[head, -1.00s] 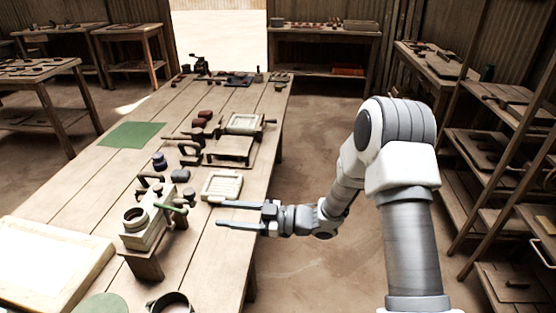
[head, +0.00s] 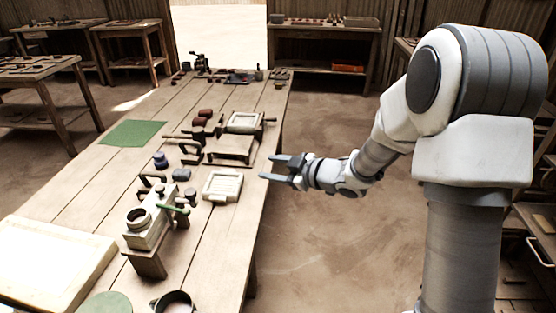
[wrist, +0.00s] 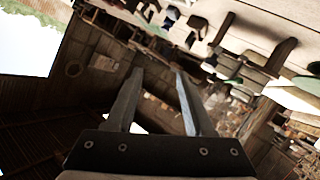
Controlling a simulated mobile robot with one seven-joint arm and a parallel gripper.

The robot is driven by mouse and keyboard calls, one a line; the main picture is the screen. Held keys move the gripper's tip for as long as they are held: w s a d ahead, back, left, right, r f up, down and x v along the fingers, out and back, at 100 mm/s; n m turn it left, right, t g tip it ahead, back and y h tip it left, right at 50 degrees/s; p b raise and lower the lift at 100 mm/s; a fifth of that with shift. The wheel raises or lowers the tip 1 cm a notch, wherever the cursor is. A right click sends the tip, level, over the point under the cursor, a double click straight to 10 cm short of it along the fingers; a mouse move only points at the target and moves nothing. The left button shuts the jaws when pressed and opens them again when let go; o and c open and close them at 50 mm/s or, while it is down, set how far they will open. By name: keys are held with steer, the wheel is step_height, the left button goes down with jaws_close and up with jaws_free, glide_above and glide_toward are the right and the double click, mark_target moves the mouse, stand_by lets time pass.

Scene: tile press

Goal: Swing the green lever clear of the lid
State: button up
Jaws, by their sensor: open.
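The green lever (head: 172,208) is a short green bar. In the head view it sticks out to the right from the top of a cream block (head: 143,237) with a round opening, on a small wooden stand. I cannot tell which part is the lid, or whether the lever lies over it. My gripper (head: 266,166) is open and empty by the table's right edge, farther back than the lever and well apart from it.
A cream ribbed tray (head: 222,187) lies on the long wooden table (head: 215,245), between the block and my gripper. Dark handled tools and a wooden stand (head: 231,150) are behind it. A large pale board (head: 45,262) lies at left. A dark cup (head: 174,303) stands in front.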

steer(key=shift+w+d+r+m+t+h, duration=0.15)
steer(key=shift+w+d+r+t+h, duration=0.1)
steer(key=shift+d+r, duration=0.1)
steer(key=shift+w+d+r+m+t+h, duration=0.1)
steer(key=shift+d+r+m+t+h, duration=0.05)
steer(key=shift+d+r+h, duration=0.15)
steer(key=shift+f, duration=0.1)
steer(key=c, duration=0.6)
steer(key=shift+s+a+f, duration=0.1)
steer(key=shift+a+f, duration=0.05)
steer(key=shift+f, duration=0.05)
jaws_close()
steer(key=m+g+y+b, duration=0.6)
steer(key=m+y, duration=0.1)
steer(key=m, duration=0.8)
glide_toward(172, 208)
steer(key=shift+w+a+f, duration=0.15)
steer(key=shift+w+a, duration=0.95)
steer(key=shift+w, duration=0.3)
